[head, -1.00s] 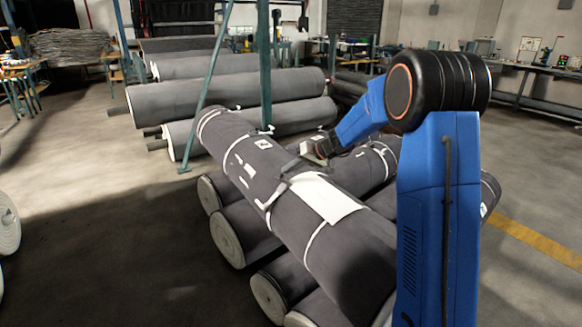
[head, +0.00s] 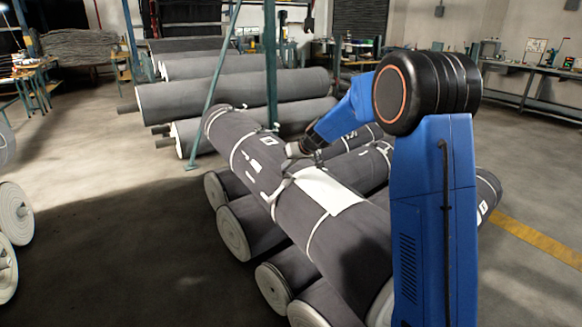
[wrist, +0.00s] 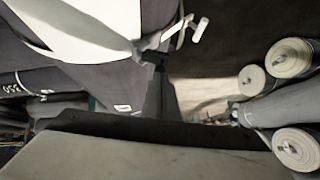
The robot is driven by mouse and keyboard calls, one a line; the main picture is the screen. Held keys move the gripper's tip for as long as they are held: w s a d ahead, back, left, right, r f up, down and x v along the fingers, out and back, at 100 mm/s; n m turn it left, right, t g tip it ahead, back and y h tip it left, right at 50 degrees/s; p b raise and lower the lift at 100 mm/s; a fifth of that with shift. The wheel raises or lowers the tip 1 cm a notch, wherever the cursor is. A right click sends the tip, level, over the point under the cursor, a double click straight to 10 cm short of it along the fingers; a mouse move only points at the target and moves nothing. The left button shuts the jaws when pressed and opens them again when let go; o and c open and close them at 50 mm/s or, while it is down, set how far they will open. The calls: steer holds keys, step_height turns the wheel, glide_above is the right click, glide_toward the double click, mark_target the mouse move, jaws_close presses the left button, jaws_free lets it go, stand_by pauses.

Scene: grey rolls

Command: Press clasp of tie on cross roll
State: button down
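The cross roll (head: 342,243) is a dark grey roll lying slantwise on top of other rolls, with several white ties around it. One tie (head: 279,187) runs beside a white sheet (head: 325,190). My gripper (head: 293,150) is above the roll's far side, near that sheet's upper end. In the wrist view, a white clasp (wrist: 185,33) with a toggle-like end sticks out at the sheet's edge. The dark tip of my gripper (wrist: 155,59) is just below the clasp; I cannot tell whether they touch. I see only one dark tapering shape, so the finger opening is unclear.
Several supporting rolls (head: 240,225) lie under the cross roll. More grey rolls (head: 235,93) are stacked behind, near a green post (head: 270,65). The floor (head: 110,240) between is clear.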

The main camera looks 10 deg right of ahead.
steer(key=shift+s+a+f+n+t+h, duration=0.15)
steer(key=shift+a+f+n+t+h, duration=0.1)
steer(key=shift+a+h, duration=0.2)
steer(key=shift+s+a+f+n+t+h, duration=0.15)
steer(key=shift+a+n+h, duration=0.15)
steer(key=shift+h, duration=0.25)
steer(key=shift+a, duration=0.15)
steer(key=shift+s+a+f, duration=0.15)
steer(key=shift+a+f, duration=0.35)
steer(key=shift+f, duration=0.1)
steer(key=shift+s+a+f, duration=0.15)
steer(key=shift+a+f, duration=0.35)
steer(key=shift+f, duration=0.05)
steer(key=shift+d, duration=0.15)
steer(key=shift+w+d+f, duration=0.1)
steer(key=shift+w+d, duration=0.15)
steer(key=shift+d, duration=0.4)
